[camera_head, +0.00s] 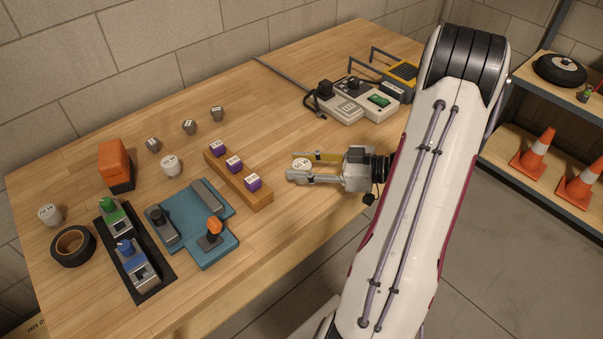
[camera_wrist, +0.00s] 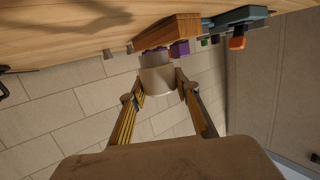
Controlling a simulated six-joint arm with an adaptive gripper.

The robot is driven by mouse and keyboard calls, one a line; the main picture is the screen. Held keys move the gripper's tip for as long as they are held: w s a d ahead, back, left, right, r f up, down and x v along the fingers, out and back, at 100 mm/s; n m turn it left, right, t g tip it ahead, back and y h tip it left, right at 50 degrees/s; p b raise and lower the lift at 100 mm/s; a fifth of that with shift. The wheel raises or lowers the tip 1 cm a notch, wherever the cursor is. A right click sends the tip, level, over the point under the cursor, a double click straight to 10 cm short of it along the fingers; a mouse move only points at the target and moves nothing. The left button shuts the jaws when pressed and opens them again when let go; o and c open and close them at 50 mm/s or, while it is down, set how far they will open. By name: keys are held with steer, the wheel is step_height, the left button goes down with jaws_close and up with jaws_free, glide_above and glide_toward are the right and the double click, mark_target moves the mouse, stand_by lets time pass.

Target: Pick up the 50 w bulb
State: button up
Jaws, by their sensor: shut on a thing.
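The white 50 w bulb (camera_head: 301,163) is held between the fingers of my gripper (camera_head: 295,167), its labelled top facing up. In the wrist view the pale bulb (camera_wrist: 157,81) sits between the two fingertips (camera_wrist: 160,97), which touch it from both sides. The gripper is shut on it, to the right of the wooden block with purple pieces. I cannot tell how far the bulb is above the table.
The wooden block (camera_head: 222,175) is left of my gripper. Two other white bulbs (camera_head: 170,165) (camera_head: 49,214), a blue holder (camera_head: 190,225), a black tray (camera_head: 150,288), a tape roll (camera_head: 73,246) and an orange block (camera_head: 115,165) lie further left. Grey devices (camera_head: 366,99) stand behind.

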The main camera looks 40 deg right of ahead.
mark_target(302, 164)
steer(key=shift+r, duration=2.4)
